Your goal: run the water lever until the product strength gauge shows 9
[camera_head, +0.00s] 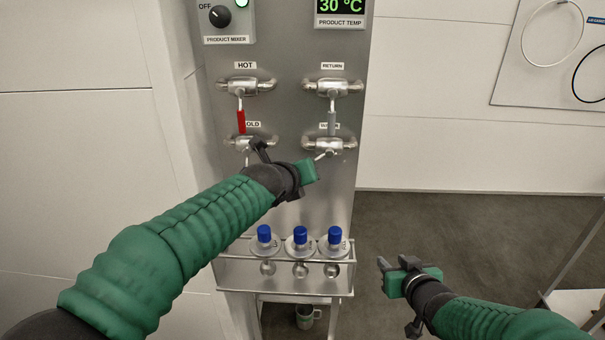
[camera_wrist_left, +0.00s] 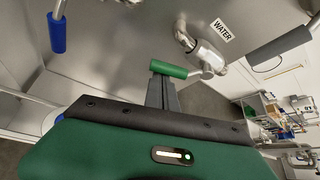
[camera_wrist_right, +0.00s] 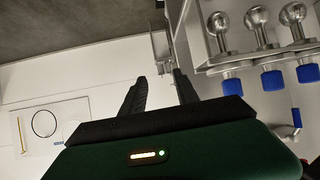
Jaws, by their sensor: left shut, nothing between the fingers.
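The water valve (camera_head: 330,145) is at the lower right of the steel panel, its label partly covered. Its lever has a green grip (camera_wrist_left: 168,69) in the left wrist view. My left gripper (camera_wrist_left: 161,85) is shut and empty, its fingertips right at the green grip; whether they touch it I cannot tell. In the head view its fingers are hidden. My right gripper (camera_head: 396,264) is open and empty, low to the right of the panel. The product strength gauge is not in view; a product temperature display (camera_head: 340,7) reads 30 °C.
The red hot lever (camera_head: 241,121) and grey return lever (camera_head: 332,122) hang above the lower valves. The cold lever's blue grip (camera_wrist_left: 57,33) is left of my left gripper. Floor (camera_head: 450,225) right of the panel is open.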

